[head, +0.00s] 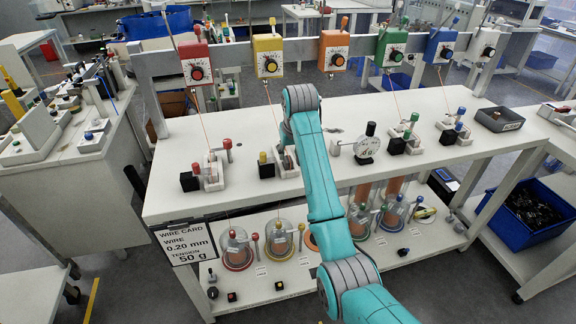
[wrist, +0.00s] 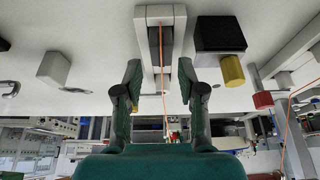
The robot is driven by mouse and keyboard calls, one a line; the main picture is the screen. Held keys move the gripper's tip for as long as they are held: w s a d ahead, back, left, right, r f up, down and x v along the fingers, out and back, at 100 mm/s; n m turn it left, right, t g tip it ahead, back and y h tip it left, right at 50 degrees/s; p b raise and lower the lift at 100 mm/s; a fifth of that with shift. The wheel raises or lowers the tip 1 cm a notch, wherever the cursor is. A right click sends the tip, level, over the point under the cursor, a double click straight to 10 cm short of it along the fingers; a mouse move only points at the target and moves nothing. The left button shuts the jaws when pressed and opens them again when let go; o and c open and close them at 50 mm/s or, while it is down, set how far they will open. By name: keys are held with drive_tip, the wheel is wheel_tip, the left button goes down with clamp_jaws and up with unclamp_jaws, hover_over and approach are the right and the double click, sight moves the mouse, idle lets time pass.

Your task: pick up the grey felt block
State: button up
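In the wrist view a pale holder (wrist: 144,48) with dark and grey pieces inside it stands on the bench, and an orange wire (wrist: 162,70) runs along its middle. A grey block-like piece (wrist: 177,40) sits inside it; I cannot tell for certain that it is the felt block. My gripper (wrist: 160,86) is open, with one finger on each side of the holder's near end and nothing visibly held. In the head view the holder (head: 286,163) is partly behind my arm, which also hides the gripper.
A black block (wrist: 218,34) with a yellow knob stands close beside the holder; it also shows in the head view (head: 265,168). A white block (wrist: 53,69) is on the other side.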

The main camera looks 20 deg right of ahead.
sight(288, 159)
drive_tip(key=shift+x, duration=1.9)
drive_tip(key=shift+s, duration=0.15)
drive_tip(key=c, duration=0.7)
drive_tip(key=shift+o, duration=0.2)
